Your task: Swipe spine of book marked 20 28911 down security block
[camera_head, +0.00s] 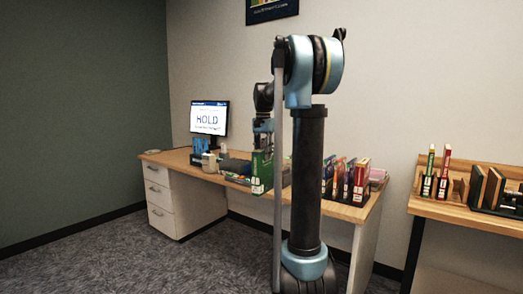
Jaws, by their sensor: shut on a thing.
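My gripper (263,140) points down over the front of the desk and is shut on a green book (262,172). The book hangs upright below the fingers, with a pale label low on it; the label's number is too small to read. A dark grey block-like object (236,166) lies on the desk just left of the book; I cannot tell whether it is the security block. Whether the book touches anything is unclear. My arm column hides part of the desk to the right.
A monitor (209,117) reading "HOLD" stands at the back left of the desk (181,158). Several upright books (361,182) stand at the desk's right end. A separate wooden shelf (454,207) with more books is at far right. Carpet is clear at front left.

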